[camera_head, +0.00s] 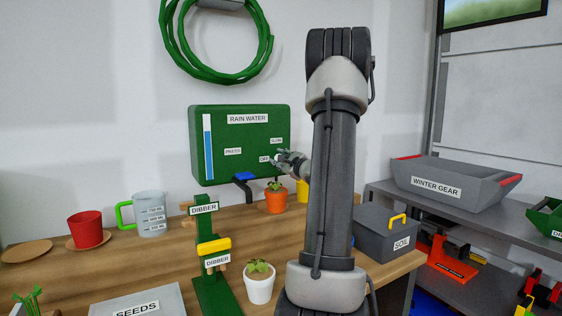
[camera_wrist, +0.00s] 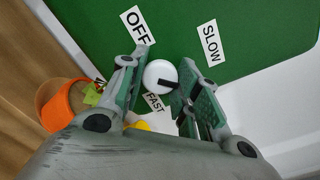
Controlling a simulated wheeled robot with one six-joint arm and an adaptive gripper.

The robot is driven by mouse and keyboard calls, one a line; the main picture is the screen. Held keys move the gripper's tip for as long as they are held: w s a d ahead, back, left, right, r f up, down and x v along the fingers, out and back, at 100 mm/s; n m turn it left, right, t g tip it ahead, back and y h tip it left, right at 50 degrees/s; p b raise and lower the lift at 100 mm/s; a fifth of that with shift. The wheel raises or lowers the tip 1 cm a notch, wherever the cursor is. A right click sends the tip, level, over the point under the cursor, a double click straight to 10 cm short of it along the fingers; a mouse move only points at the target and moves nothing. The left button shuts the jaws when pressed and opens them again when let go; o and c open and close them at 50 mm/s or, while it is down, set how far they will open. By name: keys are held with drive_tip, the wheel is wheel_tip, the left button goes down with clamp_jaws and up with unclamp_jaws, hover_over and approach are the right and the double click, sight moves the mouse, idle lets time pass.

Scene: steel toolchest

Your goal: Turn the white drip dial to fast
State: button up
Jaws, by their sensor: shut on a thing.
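The white drip dial (camera_wrist: 158,74) sits on the front of the green rain water tank (camera_head: 240,151), with a black pointer mark on its face. Around it in the wrist view are the labels OFF (camera_wrist: 137,27), SLOW (camera_wrist: 211,43) and FAST (camera_wrist: 154,103). The pointer is toward the right finger, not lined up with any label; it lies between SLOW and FAST. My gripper (camera_wrist: 157,85) is shut on the dial, one finger on each side. In the head view my gripper (camera_head: 287,158) is at the tank's right edge and hides the dial.
An orange pot with a plant (camera_head: 276,201) stands below the tank, close to my gripper; it also shows in the wrist view (camera_wrist: 62,103). A blue-topped spout (camera_head: 244,177) juts from the tank. A yellow thing (camera_head: 302,191) and a grey soil box (camera_head: 385,235) stand right.

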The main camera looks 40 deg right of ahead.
drive_tip(key=m, duration=0.9)
drive_tip(key=shift+f, duration=0.15)
drive_tip(key=shift+m, duration=0.3)
drive_tip(key=o, duration=1.1)
drive_tip(key=shift+c, duration=0.2)
drive_tip(key=shift+s, duration=0.1)
drive_tip(key=v, duration=1.2)
